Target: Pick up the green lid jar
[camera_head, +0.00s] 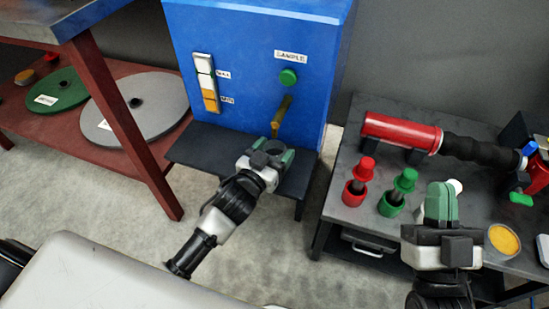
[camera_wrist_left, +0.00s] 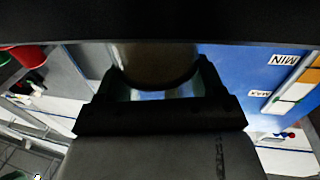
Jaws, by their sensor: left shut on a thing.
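A piece with a green top and green base (camera_head: 395,193) stands upright on the grey table at the right, beside a matching red one; it looks like the green lid jar. My left gripper (camera_head: 268,158) is well left of it, just below the brass spout (camera_head: 281,117) of the blue cabinet. It is shut on a round, jar-like thing, which shows brownish and dim between the fingers in the left wrist view (camera_wrist_left: 155,68); its contents are unclear. My right gripper (camera_head: 440,203) is over the grey table, just right of the green piece. Its finger gap is hidden.
The blue cabinet (camera_head: 245,70) has a MAX/MIN gauge and a green SAMPLE button (camera_head: 288,76). The red piece (camera_head: 357,182), a red cylinder with a black hose (camera_head: 403,132) and a dish of yellow stuff (camera_head: 503,240) are on the table. A dark red bench (camera_head: 55,130) stands left.

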